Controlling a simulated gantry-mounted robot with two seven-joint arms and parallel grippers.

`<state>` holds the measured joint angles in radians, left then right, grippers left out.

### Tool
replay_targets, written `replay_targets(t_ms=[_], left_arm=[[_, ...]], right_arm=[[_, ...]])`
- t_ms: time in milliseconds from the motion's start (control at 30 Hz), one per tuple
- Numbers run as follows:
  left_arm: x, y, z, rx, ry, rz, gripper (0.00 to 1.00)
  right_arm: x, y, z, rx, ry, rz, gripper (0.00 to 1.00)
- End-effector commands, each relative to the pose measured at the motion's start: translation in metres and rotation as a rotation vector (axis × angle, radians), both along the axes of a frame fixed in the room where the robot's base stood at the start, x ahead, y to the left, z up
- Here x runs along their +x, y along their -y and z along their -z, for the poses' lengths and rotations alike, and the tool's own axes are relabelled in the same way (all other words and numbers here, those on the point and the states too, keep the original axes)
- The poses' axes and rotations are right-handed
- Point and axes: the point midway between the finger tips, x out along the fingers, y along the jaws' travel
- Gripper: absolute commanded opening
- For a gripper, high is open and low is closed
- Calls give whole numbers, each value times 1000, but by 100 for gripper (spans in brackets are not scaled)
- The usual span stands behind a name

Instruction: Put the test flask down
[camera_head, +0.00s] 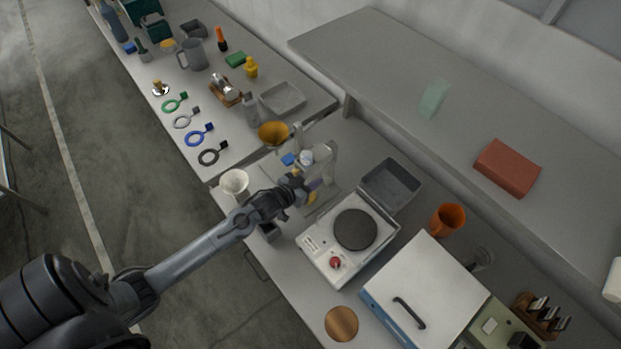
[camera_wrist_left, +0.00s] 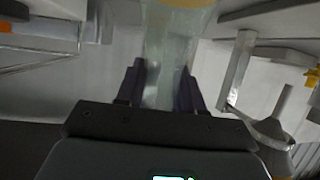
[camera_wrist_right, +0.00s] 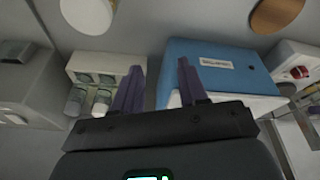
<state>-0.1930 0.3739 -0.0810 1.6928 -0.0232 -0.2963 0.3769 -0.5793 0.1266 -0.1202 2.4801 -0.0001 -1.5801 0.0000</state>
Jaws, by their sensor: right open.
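The test flask is a clear, pale glass vessel (camera_wrist_left: 166,55) with an amber band at the top of the left wrist view. My left gripper (camera_wrist_left: 162,92) has its dark purple fingers closed against both sides of the glass. In the head view my left gripper (camera_head: 312,186) is at the bench beside a grey upright frame (camera_head: 331,165); the flask is largely hidden there and I cannot tell if it touches the bench. My right gripper (camera_wrist_right: 157,80) is open and empty, with the fingers apart in the right wrist view.
A white hotplate (camera_head: 318,240) with a dark round plate stands right of my left gripper. A grey bin (camera_head: 391,187) is behind it. A white funnel-like cup (camera_head: 234,183) and an orange bowl (camera_head: 273,133) are to the left. A blue-and-white box (camera_head: 425,290) stands at the front right.

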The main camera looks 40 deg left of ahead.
Motion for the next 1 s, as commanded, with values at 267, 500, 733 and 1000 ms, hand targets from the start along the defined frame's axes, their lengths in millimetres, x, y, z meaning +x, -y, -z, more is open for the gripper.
replay_targets(t_ms=[267, 500, 733, 1000], left_arm=[[0, 0, 0, 0, -1, 0, 57], [-1, 0, -4, 0, -1, 0, 57], [-28, -1, -14, 0, -2, 0, 57], [-74, -3, -33, 0, -2, 0, 57]], right_arm=[[0, 0, 0, 1, 0, 1, 43], [0, -1, -2, 6, -1, 4, 43], [0, -2, -3, 9, -1, 6, 43], [0, -2, -4, 10, -2, 6, 43]])
